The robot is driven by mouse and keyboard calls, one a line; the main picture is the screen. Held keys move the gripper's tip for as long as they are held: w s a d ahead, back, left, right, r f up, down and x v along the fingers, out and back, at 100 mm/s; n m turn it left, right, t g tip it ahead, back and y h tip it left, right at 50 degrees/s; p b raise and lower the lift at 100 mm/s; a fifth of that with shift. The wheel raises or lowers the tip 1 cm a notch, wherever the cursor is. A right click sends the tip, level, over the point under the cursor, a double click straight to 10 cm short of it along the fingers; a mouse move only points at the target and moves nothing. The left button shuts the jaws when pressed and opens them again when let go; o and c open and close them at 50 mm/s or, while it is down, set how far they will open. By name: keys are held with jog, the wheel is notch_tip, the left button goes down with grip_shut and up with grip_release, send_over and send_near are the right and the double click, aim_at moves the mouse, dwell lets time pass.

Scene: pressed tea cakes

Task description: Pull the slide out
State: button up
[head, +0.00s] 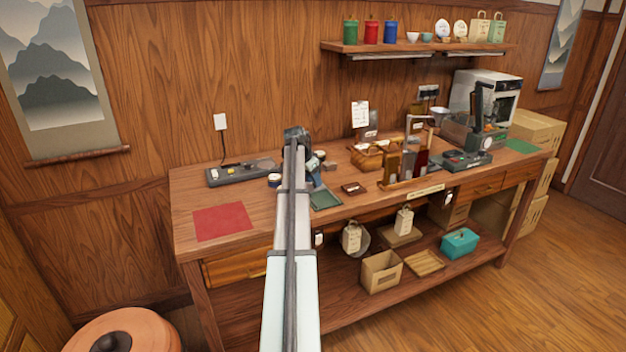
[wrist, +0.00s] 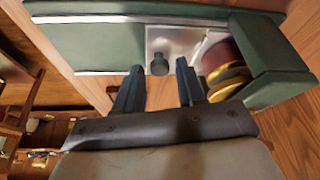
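In the wrist view, a bright metal slide (wrist: 188,40) with a dark round knob (wrist: 160,64) sits in a green housing (wrist: 100,45). My gripper (wrist: 160,70) is open; its two dark fingertips appear to either side of the knob, with visible gaps. I cannot tell how far the knob is beyond the tips. Round dark-red and gold pieces (wrist: 224,62) sit at the slide's right, beside a green end block (wrist: 278,72). In the head view, my arm hides much of the work spot; the end of my arm (head: 297,135) is over the table.
The wooden table (head: 250,185) holds a red mat (head: 222,221), a dark green flat piece (head: 325,199), a grey strip device (head: 240,172), and a rack with tools (head: 412,195) to the right. A lower shelf holds boxes, including a teal one (head: 459,243).

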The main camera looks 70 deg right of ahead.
grip_shut()
jog(key=shift+a, duration=0.1)
dwell(0.3)
jog(key=s+a, duration=0.7)
jog(key=shift+s+a, duration=0.15)
jog(key=shift+s, duration=0.1)
jog(key=shift+o, duration=1.1)
grip_release()
jog(key=shift+w+r, duration=0.1)
jog(key=v, duration=1.3)
jog(key=shift+r, duration=0.3)
jog(key=shift+a+f, duration=0.1)
jog(key=shift+a, duration=0.05)
